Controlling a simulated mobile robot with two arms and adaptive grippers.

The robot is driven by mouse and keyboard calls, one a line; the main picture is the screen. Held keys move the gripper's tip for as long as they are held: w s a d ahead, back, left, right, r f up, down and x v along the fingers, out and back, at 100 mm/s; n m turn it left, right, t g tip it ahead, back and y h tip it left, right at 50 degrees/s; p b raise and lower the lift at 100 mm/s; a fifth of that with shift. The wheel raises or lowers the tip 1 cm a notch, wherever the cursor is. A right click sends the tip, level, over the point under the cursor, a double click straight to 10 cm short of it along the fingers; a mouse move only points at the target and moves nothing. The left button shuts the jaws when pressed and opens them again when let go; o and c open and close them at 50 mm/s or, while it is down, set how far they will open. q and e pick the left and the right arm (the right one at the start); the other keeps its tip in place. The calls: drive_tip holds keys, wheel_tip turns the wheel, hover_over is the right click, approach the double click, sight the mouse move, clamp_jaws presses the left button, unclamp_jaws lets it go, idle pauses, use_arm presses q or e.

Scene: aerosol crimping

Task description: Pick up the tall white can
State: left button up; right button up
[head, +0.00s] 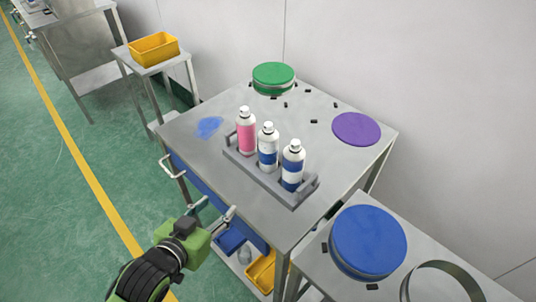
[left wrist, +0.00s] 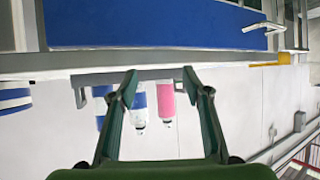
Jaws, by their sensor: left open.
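Three cans stand upright in a grey tray (head: 243,168) on the metal table. One is a pink can (head: 246,134) with a white top; the other two, the middle can (head: 268,152) and the right can (head: 292,170), are white with blue bands. I cannot tell which is tallest. My left gripper (head: 212,212) is open and empty, in front of the table's front edge and apart from the cans. The left wrist view is upside down; the pink can (left wrist: 165,100) and the middle can (left wrist: 138,104) show between the fingers, and the right can (left wrist: 102,95) is partly hidden. My right gripper is out of view.
A green round lid (head: 273,76), a purple disc (head: 357,129) and several small black pieces lie on the table. A blue drum (head: 368,240) stands on a side table at the right. A yellow bin (head: 153,48) stands at the back left. Bins sit on the lower shelf.

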sight(263, 149)
use_arm(q)
drive_tip(key=w+d+r+m+t+h, duration=0.35)
drive_tip(key=d+r+h, duration=0.25)
drive_tip(key=r, duration=0.2)
drive_tip(key=shift+n+g, duration=0.45)
drive_tip(key=p+x, duration=0.1)
drive_tip(key=x, duration=0.7)
drive_tip(key=shift+w+r, duration=0.15)
drive_tip(key=shift+p+x, duration=0.85)
drive_tip(key=shift+x, duration=1.75)
drive_tip(key=shift+w+a, duration=0.1)
drive_tip(key=shift+a, duration=0.1)
drive_tip(key=c, duration=1.1)
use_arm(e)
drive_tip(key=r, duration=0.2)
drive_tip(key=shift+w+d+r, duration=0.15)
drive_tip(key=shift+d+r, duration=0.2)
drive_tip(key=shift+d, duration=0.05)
